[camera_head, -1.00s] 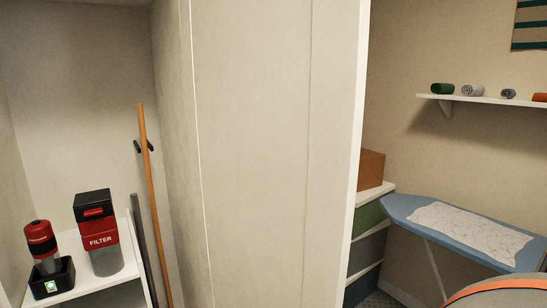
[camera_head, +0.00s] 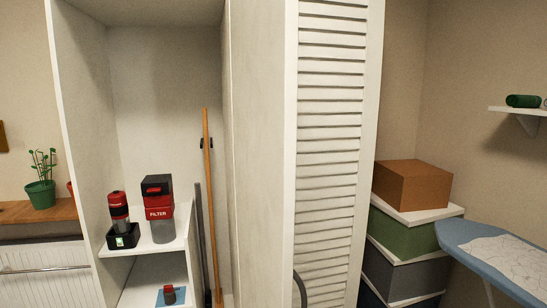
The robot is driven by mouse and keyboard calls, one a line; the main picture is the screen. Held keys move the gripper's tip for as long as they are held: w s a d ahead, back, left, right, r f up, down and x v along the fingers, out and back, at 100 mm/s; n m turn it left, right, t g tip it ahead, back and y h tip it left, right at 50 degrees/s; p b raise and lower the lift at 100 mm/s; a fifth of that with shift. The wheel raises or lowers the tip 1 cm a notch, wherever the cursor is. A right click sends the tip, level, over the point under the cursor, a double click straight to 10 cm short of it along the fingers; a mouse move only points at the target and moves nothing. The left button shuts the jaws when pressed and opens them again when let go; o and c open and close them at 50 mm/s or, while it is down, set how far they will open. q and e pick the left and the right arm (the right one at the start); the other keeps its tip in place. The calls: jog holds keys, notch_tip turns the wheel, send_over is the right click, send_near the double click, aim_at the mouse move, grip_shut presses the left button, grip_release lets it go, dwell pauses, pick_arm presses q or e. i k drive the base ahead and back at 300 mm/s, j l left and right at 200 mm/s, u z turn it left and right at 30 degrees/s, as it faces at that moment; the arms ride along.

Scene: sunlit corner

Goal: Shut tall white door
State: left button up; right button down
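The tall white door (camera_head: 332,130) stands open in the head view, right of the tall cabinet (camera_head: 80,130). Its louvered face is turned toward me and to the right. A plain white panel (camera_head: 258,150) lies directly left of its edge. A dark curved piece (camera_head: 300,288), which looks like a handle, shows low near the door's left edge and is cut off by the frame. The door's lower end is out of frame. Neither my left nor my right gripper is in view.
The cabinet holds a filter canister (camera_head: 160,207), a red-and-black device (camera_head: 120,215) and a wooden pole (camera_head: 208,190). Right of the door stand stacked boxes (camera_head: 405,238) and a blue ironing board (camera_head: 463,238). A wall shelf (camera_head: 527,111) is at far right.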

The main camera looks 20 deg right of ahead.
aim_at(262, 36)
jog(key=k+l, duration=0.1)
jog(key=l, duration=0.2)
jog(key=k+l+u, duration=0.1)
jog(key=l, duration=0.25)
jog(key=k+l, duration=0.1)
jog(key=l, duration=0.8)
jog(key=k+l+z, duration=0.15)
jog(key=z, duration=0.25)
